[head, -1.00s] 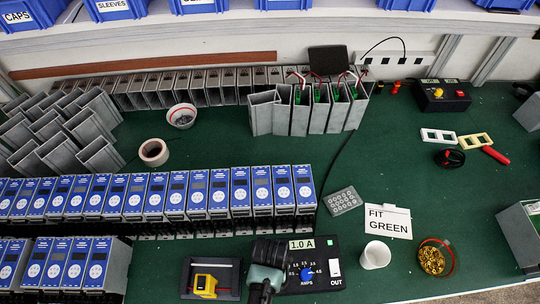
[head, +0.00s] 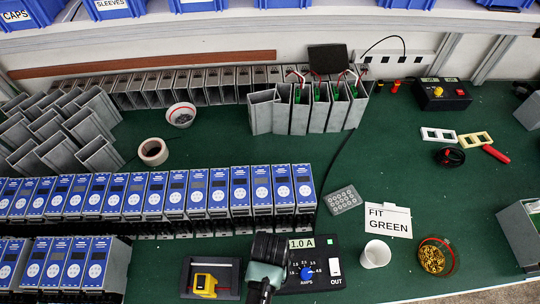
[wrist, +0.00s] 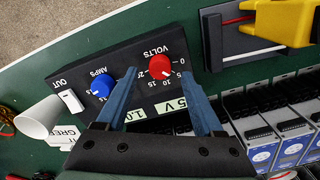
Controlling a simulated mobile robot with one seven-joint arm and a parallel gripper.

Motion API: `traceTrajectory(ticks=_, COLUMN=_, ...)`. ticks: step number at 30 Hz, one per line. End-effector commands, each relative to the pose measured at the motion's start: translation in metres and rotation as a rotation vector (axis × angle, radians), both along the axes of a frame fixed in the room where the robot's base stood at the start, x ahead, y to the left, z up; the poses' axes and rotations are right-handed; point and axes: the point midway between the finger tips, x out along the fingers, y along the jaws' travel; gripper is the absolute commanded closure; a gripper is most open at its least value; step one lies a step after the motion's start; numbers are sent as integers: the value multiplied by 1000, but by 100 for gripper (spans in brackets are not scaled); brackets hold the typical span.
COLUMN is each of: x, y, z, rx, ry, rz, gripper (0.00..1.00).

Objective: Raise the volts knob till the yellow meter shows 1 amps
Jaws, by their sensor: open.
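The black supply box (head: 312,283) stands at the front middle. Its red volts knob (wrist: 160,67) shows in the wrist view, its white mark pointing roughly toward the 5-to-10 side. My gripper (wrist: 161,76) is open, its two blue fingers on either side of the red knob; I cannot tell whether they touch it. In the head view my gripper (head: 265,277) hides this knob. The blue amps knob (wrist: 101,87) is beside it. The supply's display (head: 301,243) reads 1.0 A. The yellow meter (head: 205,284) lies left of the supply; its reading is not legible.
The meter lies by a black frame (head: 232,265). The out switch (head: 335,267) and a white cup (head: 376,254) are to the right. Rows of blue-faced units (head: 240,190) stand close behind and left.

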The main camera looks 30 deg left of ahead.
Motion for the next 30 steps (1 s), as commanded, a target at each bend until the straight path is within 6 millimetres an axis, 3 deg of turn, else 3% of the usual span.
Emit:
traceTrajectory(ticks=9, x=1, y=0, z=62, rx=1, ry=-6, rz=0, gripper=31)
traceTrajectory(ticks=15, x=1, y=0, z=92, rx=2, ry=-5, rz=0, gripper=31)
traceTrajectory(ticks=21, x=0, y=0, z=103, rx=0, ry=-1, rz=0, gripper=31)
traceTrajectory(ticks=30, x=0, y=0, z=104, rx=0, ry=0, rz=0, gripper=31)
